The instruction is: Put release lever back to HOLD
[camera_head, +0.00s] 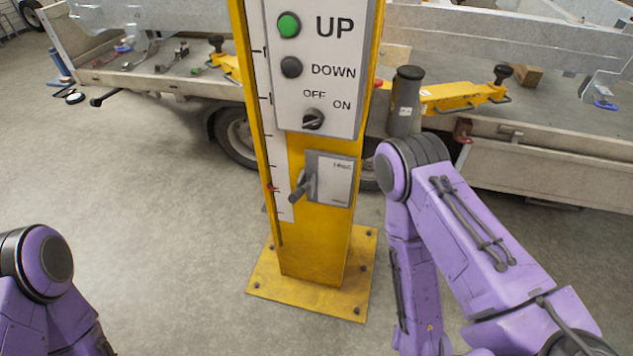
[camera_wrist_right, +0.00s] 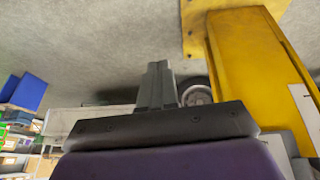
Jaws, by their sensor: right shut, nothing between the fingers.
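The release lever (camera_head: 302,186) is a short grey handle at the left edge of a small labelled plate (camera_head: 336,180) on the yellow post (camera_head: 315,245). Its handle tilts down and to the left. The print on the plate is too small to read. My right gripper (camera_wrist_right: 158,70) shows in the right wrist view, shut and empty, apart from the lever. The post (camera_wrist_right: 255,65) stands to its right there, with its base at the top of that picture. I cannot make out the right gripper in the head view. My left gripper is not in view.
Above the lever is a control panel (camera_head: 318,95) with a green UP button, a black DOWN button and an OFF/ON knob. A grey trailer (camera_head: 560,170) with yellow parts stands behind the post. The floor (camera_head: 150,190) left of the post is clear.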

